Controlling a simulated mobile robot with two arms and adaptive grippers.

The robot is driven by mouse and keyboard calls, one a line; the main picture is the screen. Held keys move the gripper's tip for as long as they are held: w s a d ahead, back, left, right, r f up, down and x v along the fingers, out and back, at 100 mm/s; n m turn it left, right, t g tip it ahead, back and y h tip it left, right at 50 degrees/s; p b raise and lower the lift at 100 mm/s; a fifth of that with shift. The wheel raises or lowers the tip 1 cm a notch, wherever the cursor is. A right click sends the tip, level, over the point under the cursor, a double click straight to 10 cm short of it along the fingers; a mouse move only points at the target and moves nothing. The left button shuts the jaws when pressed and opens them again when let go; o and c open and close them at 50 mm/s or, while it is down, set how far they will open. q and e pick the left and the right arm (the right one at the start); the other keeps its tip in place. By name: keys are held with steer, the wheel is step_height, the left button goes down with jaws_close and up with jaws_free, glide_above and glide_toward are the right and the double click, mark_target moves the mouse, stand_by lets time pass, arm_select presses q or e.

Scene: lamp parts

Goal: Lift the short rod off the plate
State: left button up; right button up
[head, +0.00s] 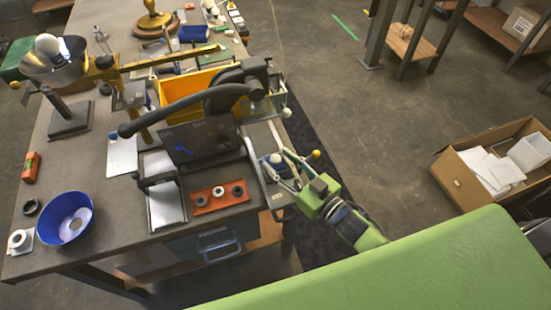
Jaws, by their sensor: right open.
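My right gripper (275,159) reaches in from the lower right on a green arm. Its two thin fingers are spread apart at the right edge of the workbench. A small blue piece with a pale round top shows near the fingertips; I cannot tell whether the fingers touch it. A narrow light grey plate (278,198) lies under the gripper, partly covered by it. I cannot clearly make out the short rod; it may be hidden among the fingers. A small yellow ball (317,154) shows just right of the fingers. My left gripper is not in view.
A dark machine with a long handle (185,100) stands left of the gripper. An orange-red tray (218,197) with several rings lies in front of it. A blue bowl (65,218) is at the far left. The floor to the right is open, up to a cardboard box (465,190).

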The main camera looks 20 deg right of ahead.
jaws_close()
steer(key=shift+r, duration=0.1)
